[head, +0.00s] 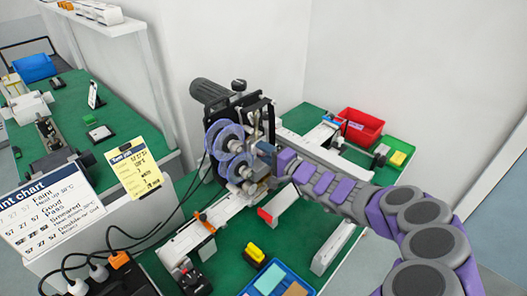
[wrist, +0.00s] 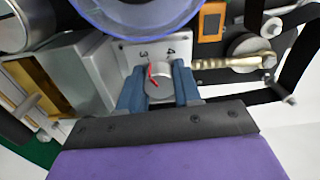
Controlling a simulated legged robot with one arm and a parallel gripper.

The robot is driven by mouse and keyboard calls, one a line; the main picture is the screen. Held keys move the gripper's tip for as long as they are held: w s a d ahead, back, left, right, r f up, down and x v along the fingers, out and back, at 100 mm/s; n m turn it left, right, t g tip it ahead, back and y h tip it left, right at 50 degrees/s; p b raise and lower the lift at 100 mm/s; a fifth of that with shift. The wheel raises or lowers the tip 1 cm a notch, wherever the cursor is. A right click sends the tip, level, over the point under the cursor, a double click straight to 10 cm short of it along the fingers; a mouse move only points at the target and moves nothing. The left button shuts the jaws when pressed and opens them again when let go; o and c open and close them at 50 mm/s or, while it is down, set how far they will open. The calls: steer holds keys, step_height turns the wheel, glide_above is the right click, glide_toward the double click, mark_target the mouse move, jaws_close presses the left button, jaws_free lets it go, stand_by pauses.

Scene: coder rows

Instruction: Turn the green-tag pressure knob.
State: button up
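A round silver knob (wrist: 160,90) with a red pointer line sits on a light plate (wrist: 128,52) with small dark marks, in the wrist view. The red line slants up to the left. My gripper (wrist: 159,88) has one blue finger on each side of the knob, with no clear gap between fingers and knob. In the head view, my gripper (head: 268,170) is at the front of the coder machine (head: 250,115), beside its purple reels (head: 228,140); the knob is hidden there. I cannot make out a green tag in either view.
A large translucent reel (wrist: 135,12) hangs just above the knob plate. A brass rod (wrist: 228,63) and rollers are to its right. A red bin (head: 360,125) stands behind my arm. Cables, a blue tray (head: 280,284) and a print chart (head: 45,215) are nearer the front.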

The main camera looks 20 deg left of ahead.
steer(key=shift+o, duration=0.8)
steer(key=shift+s+a, duration=0.1)
steer(key=shift+d, duration=0.4)
steer(key=p+v, duration=0.3)
steer(key=v, duration=1.3)
steer(key=shift+d, duration=0.35)
steer(key=shift+s, duration=0.15)
